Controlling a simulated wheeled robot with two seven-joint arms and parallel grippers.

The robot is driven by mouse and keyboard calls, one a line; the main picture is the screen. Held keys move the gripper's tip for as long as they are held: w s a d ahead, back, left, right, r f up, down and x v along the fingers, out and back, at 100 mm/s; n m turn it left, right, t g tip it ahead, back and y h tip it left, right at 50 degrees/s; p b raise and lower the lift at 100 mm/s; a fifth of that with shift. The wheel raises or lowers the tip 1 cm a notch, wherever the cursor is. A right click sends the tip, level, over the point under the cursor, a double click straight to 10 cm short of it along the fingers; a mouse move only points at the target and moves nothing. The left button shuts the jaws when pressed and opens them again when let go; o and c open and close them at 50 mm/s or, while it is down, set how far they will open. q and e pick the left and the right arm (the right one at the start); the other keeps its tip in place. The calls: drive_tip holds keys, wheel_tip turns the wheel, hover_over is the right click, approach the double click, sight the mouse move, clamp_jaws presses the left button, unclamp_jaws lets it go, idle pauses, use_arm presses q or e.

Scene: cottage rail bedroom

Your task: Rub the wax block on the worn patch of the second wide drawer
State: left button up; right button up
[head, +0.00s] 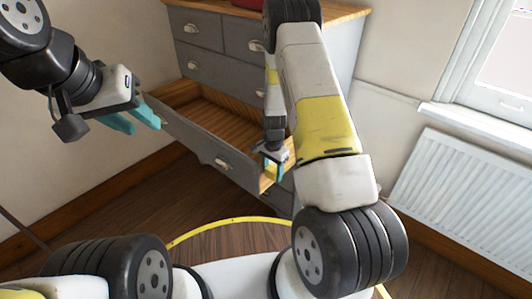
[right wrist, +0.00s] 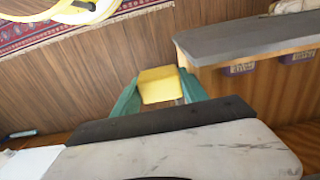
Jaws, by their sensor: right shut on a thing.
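The grey dresser (head: 215,72) stands ahead with one wide drawer pulled far out; its grey front (head: 188,138) and bare wooden inside show in the head view. In the right wrist view the drawer's grey front edge (right wrist: 240,38) and wooden side are at right. My right gripper (head: 272,163) is at the drawer's right front corner, shut on the yellow wax block (right wrist: 158,84). The block appears apart from the drawer side in the wrist view. I cannot make out the worn patch. My left gripper (head: 133,120) is open and empty, left of the drawer front.
A white radiator (head: 465,190) and a window sill (head: 478,122) are on the right wall. Wooden floor (head: 125,205) is clear before the dresser. A patterned rug (right wrist: 40,38) lies at the wrist view's upper left.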

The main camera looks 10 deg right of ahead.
drive_tip(key=s+d, duration=0.5)
drive_tip(key=s, duration=0.1)
drive_tip(key=shift+s, duration=0.15)
idle(0.4)
drive_tip(key=shift+a, duration=0.1)
idle(0.6)
drive_tip(key=shift+w+a, duration=0.75)
drive_tip(key=shift+w, duration=0.25)
drive_tip(key=shift+w+a, duration=0.8)
drive_tip(key=shift+w, duration=0.2)
drive_tip(key=shift+w+a, duration=0.75)
drive_tip(key=shift+w, duration=0.25)
drive_tip(key=shift+w+a, duration=0.15)
drive_tip(key=shift+w, duration=0.1)
drive_tip(key=w+d, duration=0.8)
drive_tip(key=d, duration=0.3)
drive_tip(key=shift+w+d, duration=0.25)
drive_tip(key=shift+w, duration=0.15)
drive_tip(key=shift+a, duration=0.1)
